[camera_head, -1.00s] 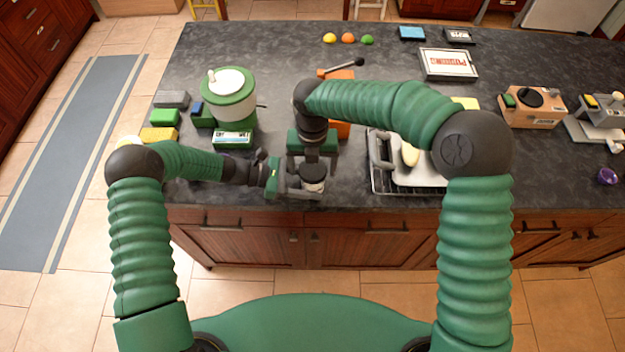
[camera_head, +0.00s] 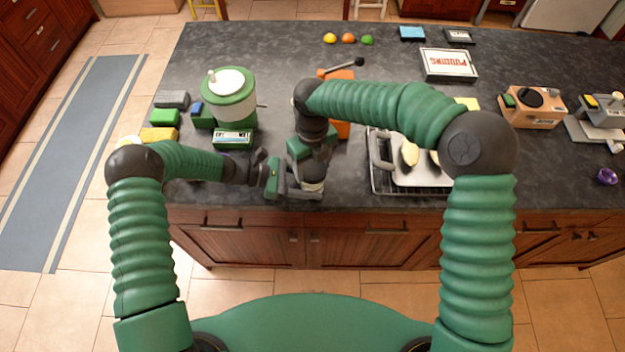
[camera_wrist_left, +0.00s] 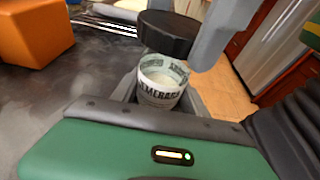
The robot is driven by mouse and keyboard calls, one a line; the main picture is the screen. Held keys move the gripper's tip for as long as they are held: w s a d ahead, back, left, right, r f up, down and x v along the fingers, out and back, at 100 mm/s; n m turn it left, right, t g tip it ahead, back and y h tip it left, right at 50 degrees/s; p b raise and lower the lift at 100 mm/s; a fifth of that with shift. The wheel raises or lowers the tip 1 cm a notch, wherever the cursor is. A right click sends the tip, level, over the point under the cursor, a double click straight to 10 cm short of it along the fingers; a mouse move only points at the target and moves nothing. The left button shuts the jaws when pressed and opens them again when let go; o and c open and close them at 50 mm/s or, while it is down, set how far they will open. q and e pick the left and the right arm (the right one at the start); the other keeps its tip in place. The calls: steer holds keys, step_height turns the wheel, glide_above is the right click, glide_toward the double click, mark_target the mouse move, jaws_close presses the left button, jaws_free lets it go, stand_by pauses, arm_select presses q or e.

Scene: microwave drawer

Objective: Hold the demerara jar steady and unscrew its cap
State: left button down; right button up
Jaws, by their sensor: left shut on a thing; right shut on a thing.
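The demerara jar (camera_wrist_left: 160,85) is a small clear jar with a printed label, upright between the fingers of my left gripper (camera_head: 308,190) at the counter's front edge. Its black cap (camera_wrist_left: 170,33) shows above the jar mouth in the left wrist view. My right gripper (camera_head: 315,172) points down from above and is shut on the cap; a grey finger lies against the cap's side. In the head view the right gripper hides most of the cap, and only a little of the jar (camera_head: 313,187) shows.
A wire rack with a pale tray (camera_head: 420,177) stands just right of the grippers. An orange block (camera_head: 342,128) stands behind them. A green-and-white canister (camera_head: 231,95) and small boxes stand to the left. The counter's front edge is close.

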steer(key=shift+a+n, duration=0.1)
steer(key=shift+n, duration=1)
steer(key=shift+r, duration=0.15)
steer(key=o, duration=1.5)
steer(key=shift+r, duration=2.5)
